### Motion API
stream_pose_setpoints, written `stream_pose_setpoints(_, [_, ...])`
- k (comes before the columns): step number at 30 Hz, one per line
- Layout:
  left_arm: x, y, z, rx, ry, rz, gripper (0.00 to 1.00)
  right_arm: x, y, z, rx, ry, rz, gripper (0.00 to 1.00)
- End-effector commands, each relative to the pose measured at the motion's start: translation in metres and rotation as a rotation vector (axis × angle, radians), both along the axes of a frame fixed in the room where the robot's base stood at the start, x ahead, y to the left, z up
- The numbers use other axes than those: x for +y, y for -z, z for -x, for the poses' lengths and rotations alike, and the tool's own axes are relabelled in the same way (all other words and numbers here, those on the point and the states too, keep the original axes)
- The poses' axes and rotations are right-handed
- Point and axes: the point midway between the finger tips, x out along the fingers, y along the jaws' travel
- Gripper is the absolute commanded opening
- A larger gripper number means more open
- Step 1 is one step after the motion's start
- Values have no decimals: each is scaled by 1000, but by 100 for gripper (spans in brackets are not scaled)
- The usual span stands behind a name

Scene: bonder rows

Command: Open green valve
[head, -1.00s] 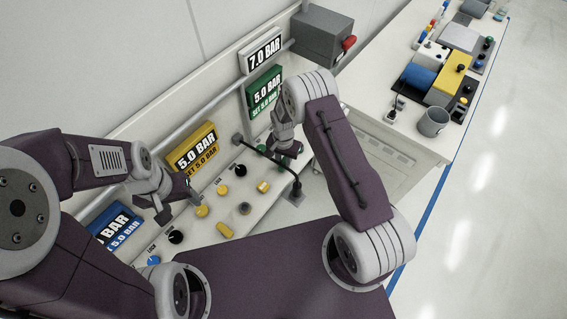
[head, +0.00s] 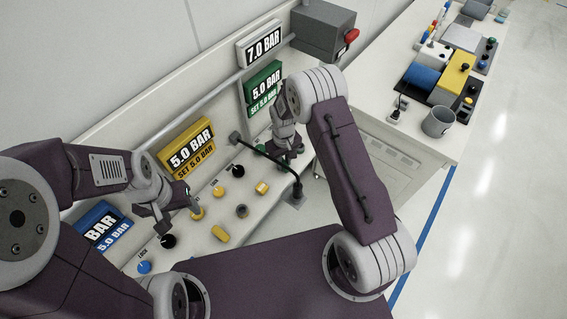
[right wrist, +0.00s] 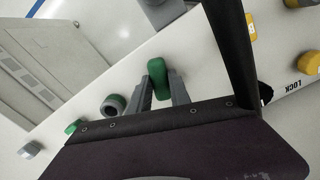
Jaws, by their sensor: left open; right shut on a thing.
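The green valve (right wrist: 157,76) is a rounded green handle on the pale console, seen in the right wrist view. My right gripper (right wrist: 162,92) has its fingers on either side of the handle and is shut on it. In the head view my right gripper (head: 289,152) is low in front of the green 5.0 BAR display (head: 264,88), and the arm hides the valve. My left gripper (head: 163,216) is open and empty above the console, between the blue display (head: 104,228) and the yellow display (head: 187,148).
A grey box (head: 322,28) is behind.

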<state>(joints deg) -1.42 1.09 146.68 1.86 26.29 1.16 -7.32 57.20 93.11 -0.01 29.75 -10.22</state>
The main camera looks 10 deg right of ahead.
Motion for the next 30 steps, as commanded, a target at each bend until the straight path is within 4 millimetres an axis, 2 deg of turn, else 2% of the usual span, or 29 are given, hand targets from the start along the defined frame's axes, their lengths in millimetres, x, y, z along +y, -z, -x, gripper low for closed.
stream_pose_setpoints(6, [0,7,0,0,0,0,61,0,0,-2,-7,-164,0,0])
stream_pose_setpoints(15, [0,12,0,0,0,0,61,0,-1,-2,-7,-315,-1,0])
stream_pose_setpoints(30, [0,13,0,0,0,0,61,0,-2,-3,-8,-374,0,0])
